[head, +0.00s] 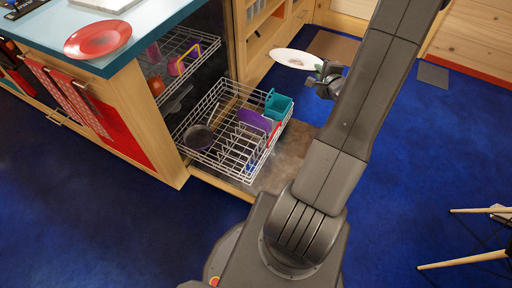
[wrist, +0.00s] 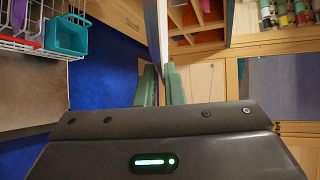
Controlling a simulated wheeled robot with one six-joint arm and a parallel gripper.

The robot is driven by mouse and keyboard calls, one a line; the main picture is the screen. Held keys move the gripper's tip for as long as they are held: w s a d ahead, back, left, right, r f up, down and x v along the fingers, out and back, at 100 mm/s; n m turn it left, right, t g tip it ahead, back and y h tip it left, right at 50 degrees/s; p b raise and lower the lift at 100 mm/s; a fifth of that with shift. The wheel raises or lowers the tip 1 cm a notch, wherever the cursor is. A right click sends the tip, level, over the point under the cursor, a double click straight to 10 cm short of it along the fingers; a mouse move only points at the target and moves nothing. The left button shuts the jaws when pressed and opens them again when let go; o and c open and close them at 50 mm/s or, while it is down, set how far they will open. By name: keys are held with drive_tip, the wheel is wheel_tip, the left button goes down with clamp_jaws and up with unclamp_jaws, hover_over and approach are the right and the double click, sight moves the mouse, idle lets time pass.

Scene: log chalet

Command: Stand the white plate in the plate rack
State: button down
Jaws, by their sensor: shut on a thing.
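The white plate (head: 297,59) is in the air beyond the far right corner of the lower dishwasher rack. It looks nearly flat in the head view and has a dark mark near its right end. My gripper (head: 323,74) is shut on its right edge. In the wrist view the plate (wrist: 156,35) shows edge-on as a thin strip between my green fingertips (wrist: 160,84). The plate rack (head: 238,150), with white wire tines, is pulled out of the open dishwasher. The plate is apart from it.
The rack holds a purple plate (head: 254,121), a dark pan (head: 198,137) and a teal basket (head: 279,104). The upper rack (head: 181,47) holds colored dishes. A red plate (head: 98,39) lies on the counter. Blue floor (head: 400,150) is clear at the right; chair legs (head: 470,258) show lower right.

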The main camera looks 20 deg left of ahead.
drive_tip(key=s+a+f+m+g+y+b, duration=0.15)
drive_tip(key=s+a+f+g+b, duration=0.35)
drive_tip(key=f, duration=0.5)
drive_tip(key=s+a+f+m+g+y+b, duration=0.1)
drive_tip(key=s+a+f+g+y+b, duration=0.1)
drive_tip(key=s+a+f+g+b, duration=0.6)
drive_tip(key=s+a+f+m+y+b, duration=0.1)
drive_tip(key=s+a+f+y+b, duration=0.3)
drive_tip(key=f, duration=0.8)
wheel_tip(320, 180, down, 14)
drive_tip(key=w+h+b, duration=0.1)
drive_tip(key=h+b, duration=0.1)
drive_tip(key=b, duration=0.6)
drive_tip(key=shift+w+a+f, duration=0.25)
drive_tip(key=shift+w+a, duration=0.1)
drive_tip(key=shift+f, duration=0.15)
